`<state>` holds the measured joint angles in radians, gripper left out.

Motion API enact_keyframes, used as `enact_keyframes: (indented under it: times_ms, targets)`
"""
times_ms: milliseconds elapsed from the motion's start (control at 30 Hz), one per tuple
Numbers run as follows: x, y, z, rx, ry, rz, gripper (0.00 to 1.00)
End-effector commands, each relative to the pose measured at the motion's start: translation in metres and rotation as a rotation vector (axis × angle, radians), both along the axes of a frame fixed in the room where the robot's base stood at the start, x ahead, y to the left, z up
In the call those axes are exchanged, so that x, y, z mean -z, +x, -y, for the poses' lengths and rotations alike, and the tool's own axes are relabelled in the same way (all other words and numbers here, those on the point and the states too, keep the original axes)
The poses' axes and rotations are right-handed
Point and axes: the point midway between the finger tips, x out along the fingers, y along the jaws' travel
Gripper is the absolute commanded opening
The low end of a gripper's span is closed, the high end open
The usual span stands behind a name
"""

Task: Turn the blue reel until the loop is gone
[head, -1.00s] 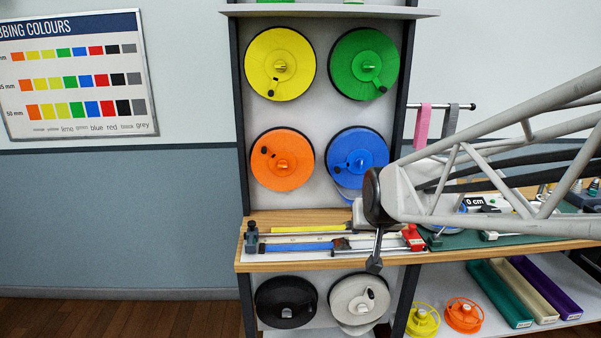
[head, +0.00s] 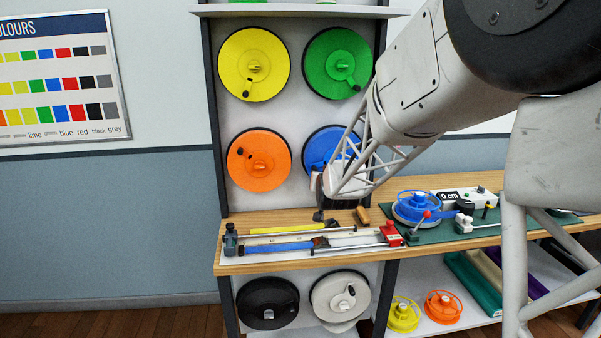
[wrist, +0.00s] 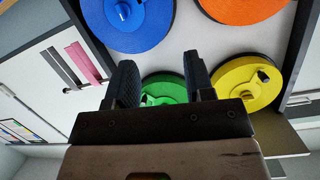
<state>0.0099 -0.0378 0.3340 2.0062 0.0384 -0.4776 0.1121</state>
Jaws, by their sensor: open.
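The blue reel (head: 318,142) is on the upright panel, right of the orange reel (head: 258,160). My arm covers its lower right part in the head view. It also shows at the top of the upside-down wrist view (wrist: 150,35), partly cut off. No loop can be made out; the area under the reel is hidden in the head view and out of the wrist view. My gripper (wrist: 160,68) is open with nothing between its fingers. The green reel (wrist: 165,90) shows behind the fingers. In the head view my arm's end is in front of the blue reel's lower edge.
The yellow reel (head: 254,64) is above the orange one. The bench (head: 350,263) below holds a blue strap (head: 278,247), a red clamp (head: 391,233) and a small blue spool (head: 418,206). Pink (wrist: 82,60) and grey straps hang beside the panel.

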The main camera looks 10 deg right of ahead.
Motion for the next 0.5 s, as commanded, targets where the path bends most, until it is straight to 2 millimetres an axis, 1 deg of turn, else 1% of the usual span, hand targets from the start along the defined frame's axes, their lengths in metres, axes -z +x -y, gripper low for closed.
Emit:
enact_keyframes:
  times_ms: [33, 200, 500]
  targets:
    - [0.007, 0.012, 0.001, 0.003, 0.003, 0.025, 0.48]
    - [0.018, 0.047, 0.002, 0.012, 0.011, 0.130, 0.48]
    - [0.044, 0.098, 0.006, 0.026, 0.021, 0.316, 0.48]
